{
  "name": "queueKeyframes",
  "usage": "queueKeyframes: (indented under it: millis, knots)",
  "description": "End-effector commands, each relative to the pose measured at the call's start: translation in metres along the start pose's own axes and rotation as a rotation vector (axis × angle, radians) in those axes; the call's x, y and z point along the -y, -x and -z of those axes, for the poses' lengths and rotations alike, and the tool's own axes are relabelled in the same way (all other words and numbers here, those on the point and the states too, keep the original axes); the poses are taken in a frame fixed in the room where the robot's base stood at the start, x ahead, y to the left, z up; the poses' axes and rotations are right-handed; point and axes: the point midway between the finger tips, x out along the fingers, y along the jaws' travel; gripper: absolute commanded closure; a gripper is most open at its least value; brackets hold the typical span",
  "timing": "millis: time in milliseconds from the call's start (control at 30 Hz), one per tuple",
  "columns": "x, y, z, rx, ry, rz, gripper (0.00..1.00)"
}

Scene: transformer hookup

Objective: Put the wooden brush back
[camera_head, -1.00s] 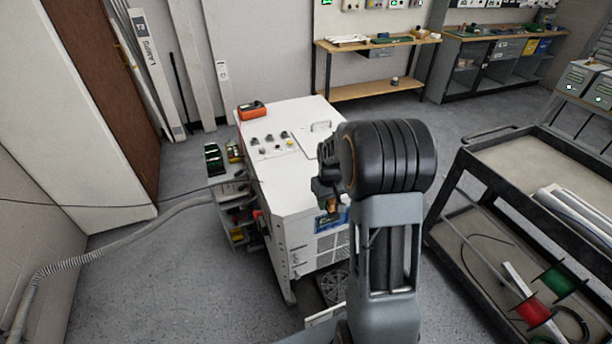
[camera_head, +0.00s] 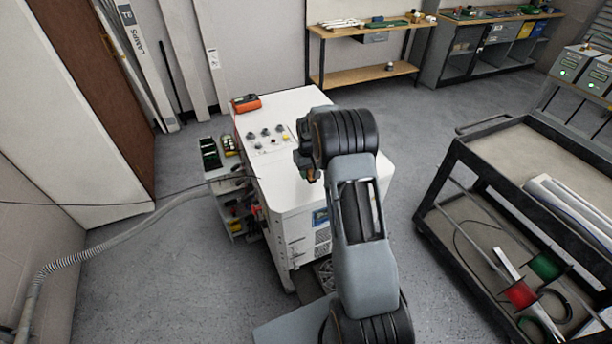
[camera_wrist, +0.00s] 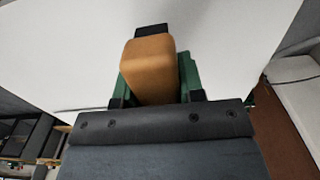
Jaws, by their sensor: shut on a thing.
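In the wrist view my gripper (camera_wrist: 152,98) is shut on the wooden brush (camera_wrist: 150,65), an orange-brown block with rounded edges between the green-padded fingers. Its far end and any bristles are hidden. In the head view my arm reaches up in front of the white cabinet (camera_head: 275,195). My gripper (camera_head: 307,165) shows small and dark beside the wrist, over or in front of the cabinet's top; I cannot tell the height. The brush is barely visible there.
An orange-red device (camera_head: 246,103) and several knobs are on the cabinet top. A small shelf unit (camera_head: 215,185) with bins stands at its left. A black cart (camera_head: 530,190) with spools is at right. A wooden workbench (camera_head: 372,75) stands behind. A grey hose (camera_head: 125,240) runs left.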

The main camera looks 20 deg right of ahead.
Motion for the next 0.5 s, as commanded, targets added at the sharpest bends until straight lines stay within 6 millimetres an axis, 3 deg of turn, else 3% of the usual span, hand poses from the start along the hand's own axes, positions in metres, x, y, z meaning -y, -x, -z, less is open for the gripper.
queueKeyframes:
  millis: [267,500]
  knots:
    - [0.003,-0.013,0.012,-0.001,0.001,0.000,0.86]
    - [0.003,-0.040,0.015,0.001,0.002,0.000,0.86]
